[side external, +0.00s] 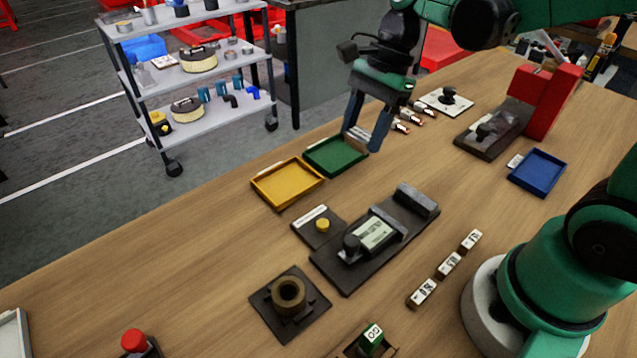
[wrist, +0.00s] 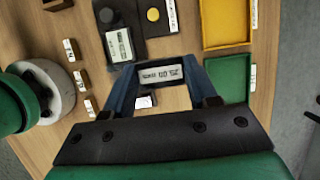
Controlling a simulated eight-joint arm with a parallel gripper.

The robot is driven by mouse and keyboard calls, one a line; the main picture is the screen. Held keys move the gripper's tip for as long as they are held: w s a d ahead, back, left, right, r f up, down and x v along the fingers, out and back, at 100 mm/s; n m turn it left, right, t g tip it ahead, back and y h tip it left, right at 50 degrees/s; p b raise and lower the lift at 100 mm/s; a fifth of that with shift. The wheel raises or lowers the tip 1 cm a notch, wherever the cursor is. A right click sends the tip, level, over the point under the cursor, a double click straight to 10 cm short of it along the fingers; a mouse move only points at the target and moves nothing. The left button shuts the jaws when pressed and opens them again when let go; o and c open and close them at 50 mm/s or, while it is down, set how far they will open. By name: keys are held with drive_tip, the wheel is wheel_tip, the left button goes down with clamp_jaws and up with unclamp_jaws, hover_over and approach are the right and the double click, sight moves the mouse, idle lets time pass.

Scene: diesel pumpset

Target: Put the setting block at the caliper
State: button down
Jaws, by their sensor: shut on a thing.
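My gripper (side external: 357,138) is shut on a light setting block (wrist: 160,76), whose face reads about 25.00 mm in the wrist view. The device with a display, seemingly the caliper (side external: 373,234), lies on a dark base nearer the camera, with a round knob and a grey end block. It also shows upper left in the wrist view (wrist: 119,46). My gripper is apart from it.
A green tray (side external: 336,155) and yellow tray (side external: 288,183) lie left of my gripper. A plate with a yellow button (side external: 321,225) sits beside the caliper. Labelled blocks (side external: 448,265) stand in a row at its right. A blue tray (side external: 538,171) is farther right.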

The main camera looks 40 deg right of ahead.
hover_over(401, 215)
wheel_tip(401, 215, down, 4)
drive_tip(key=shift+d+r, duration=0.1)
drive_tip(key=shift+r, duration=0.05)
drive_tip(key=shift+f, duration=3.65)
drive_tip(key=shift+c, duration=0.8)
unclamp_jaws()
wheel_tip(401, 215, up, 7)
